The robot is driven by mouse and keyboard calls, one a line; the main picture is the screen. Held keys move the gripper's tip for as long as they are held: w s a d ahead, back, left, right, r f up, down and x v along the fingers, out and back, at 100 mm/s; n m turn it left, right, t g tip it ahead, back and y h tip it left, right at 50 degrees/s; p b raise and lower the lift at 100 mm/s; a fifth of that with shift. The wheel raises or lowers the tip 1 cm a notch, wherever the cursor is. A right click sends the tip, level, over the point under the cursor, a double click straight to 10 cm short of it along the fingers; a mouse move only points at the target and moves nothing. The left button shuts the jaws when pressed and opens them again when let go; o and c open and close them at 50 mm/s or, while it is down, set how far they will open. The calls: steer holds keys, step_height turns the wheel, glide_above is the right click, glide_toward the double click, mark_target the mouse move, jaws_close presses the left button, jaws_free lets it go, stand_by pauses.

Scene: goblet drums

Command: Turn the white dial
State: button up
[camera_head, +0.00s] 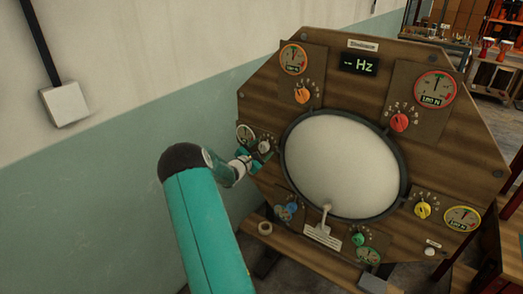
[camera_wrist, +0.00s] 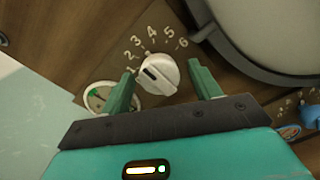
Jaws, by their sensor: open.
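The white dial (camera_wrist: 158,74) is on the wooden panel, with the numbers 1 to 6 in an arc around it in the wrist view. Its dark pointer mark lies toward the low-number side. My gripper (camera_wrist: 163,87) is open, with one green finger on each side of the dial. A gap shows between the dial and the right finger; the left finger is nearer to it, and I cannot tell whether it touches. In the head view the white dial (camera_head: 265,146) is at the panel's left, and my gripper (camera_head: 251,157) is right by it.
The octagonal wooden panel (camera_head: 440,150) has a large round white drumhead (camera_head: 343,165) in the middle. An orange dial (camera_head: 302,96), red dial (camera_head: 400,122), yellow dial (camera_head: 422,210), blue dial (camera_head: 292,208) and green dial (camera_head: 358,239) sit around it. A small gauge (camera_wrist: 100,97) is beside the left finger.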

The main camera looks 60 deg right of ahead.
steer(key=w+a, duration=0.2)
steer(key=a, duration=1.1)
steer(key=shift+a, duration=0.25)
steer(key=shift+w, duration=0.1)
steer(key=s+a+r+m+t+y, duration=0.2)
steer(key=a+r+y, duration=0.4)
steer(key=a, duration=1.2)
steer(key=s+a+r+m+t+y, duration=0.3)
steer(key=a+r+y, duration=0.3)
steer(key=a, duration=1.2)
steer(key=s+a+r+m+t+y, duration=0.3)
steer(key=a+r+m+y, duration=0.2)
steer(key=a, duration=1.4)
steer(key=shift+s+r+y, duration=0.3)
steer(key=shift+r+y, duration=0.1)
steer(key=shift+r, duration=0.15)
steer(key=c, duration=0.5)
steer(key=shift+d, duration=0.1)
steer(key=shift+c, duration=0.3)
